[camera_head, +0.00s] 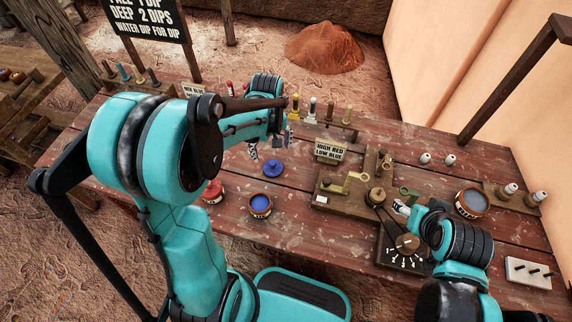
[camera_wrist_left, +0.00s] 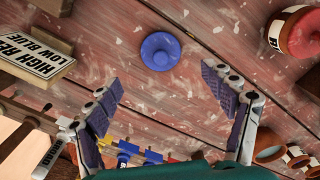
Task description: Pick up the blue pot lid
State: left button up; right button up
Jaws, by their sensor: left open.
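The blue pot lid (camera_head: 273,168) lies flat on the wooden table, its round knob up; it also shows in the left wrist view (camera_wrist_left: 160,51), top centre. My left gripper (camera_head: 271,147) is open and empty, its fingers on either side of the view and the lid beyond the tips. It appears apart from the lid. An open pot with blue contents (camera_head: 260,205) stands in front of the lid. My right gripper (camera_head: 402,208) is at the right over the dial board; its fingers are too small to read.
A red pot (camera_head: 212,192) stands left of the blue pot. A "HIGH RED LOW BLUE" sign (camera_head: 329,152) and a wooden board with brackets (camera_head: 345,198) stand right of the lid. Bare table surrounds the lid.

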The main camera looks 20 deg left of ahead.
aim_at(272, 163)
pick_arm(q)
notch_tip(272, 163, down, 3)
jog(key=shift+s+a+b, duration=0.1)
jog(key=shift+a+b, duration=0.05)
jog(key=shift+b, duration=0.4)
notch_tip(272, 163, down, 5)
jog(key=b, duration=0.2)
jog(key=shift+b, duration=0.35)
jog(key=shift+r, duration=0.15)
jog(key=c, duration=0.9)
jog(key=shift+s+d, duration=0.1)
jog(key=shift+d, duration=0.1)
jog(key=c, duration=0.4)
